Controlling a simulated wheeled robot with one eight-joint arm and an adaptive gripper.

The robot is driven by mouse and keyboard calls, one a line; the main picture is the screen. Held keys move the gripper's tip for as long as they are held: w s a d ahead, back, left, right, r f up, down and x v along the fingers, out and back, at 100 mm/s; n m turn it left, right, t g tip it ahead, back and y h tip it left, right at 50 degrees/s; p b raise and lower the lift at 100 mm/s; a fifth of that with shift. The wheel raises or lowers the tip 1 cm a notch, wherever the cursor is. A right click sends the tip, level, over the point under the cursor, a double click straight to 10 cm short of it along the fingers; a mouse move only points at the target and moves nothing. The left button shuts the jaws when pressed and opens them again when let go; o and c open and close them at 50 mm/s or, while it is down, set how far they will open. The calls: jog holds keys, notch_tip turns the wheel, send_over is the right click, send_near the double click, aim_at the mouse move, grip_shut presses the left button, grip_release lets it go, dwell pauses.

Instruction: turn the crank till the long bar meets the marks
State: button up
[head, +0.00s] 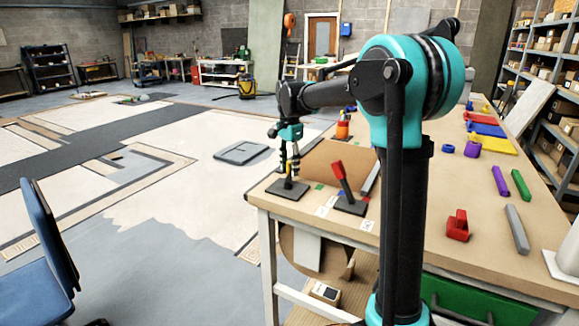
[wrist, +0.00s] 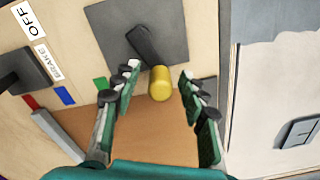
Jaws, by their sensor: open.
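The crank is a dark arm (wrist: 148,47) on a grey square plate (wrist: 180,20), with a yellow knob (wrist: 161,86) at its end. My gripper (wrist: 160,75) is open, with one finger on each side of the knob; I cannot tell whether either touches it. In the head view my gripper (head: 289,172) points down over the crank's plate (head: 287,191), its fingers hiding most of the crank. A grey bar (wrist: 62,138) lies at the lower left of the wrist view. Its end is near a red mark (wrist: 30,101) and a blue mark (wrist: 64,95). A green mark (wrist: 102,83) is farther right.
A red-handled lever (head: 342,179) stands on a dark plate right of the crank, near labels reading OFF (wrist: 30,18) and BRAKE (wrist: 43,63). A brown upright board (head: 322,160) is behind. Coloured blocks lie farther right on the bench (head: 400,210). Open floor lies left.

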aim_at(290, 162)
notch_tip(290, 162, up, 12)
dwell(0.6)
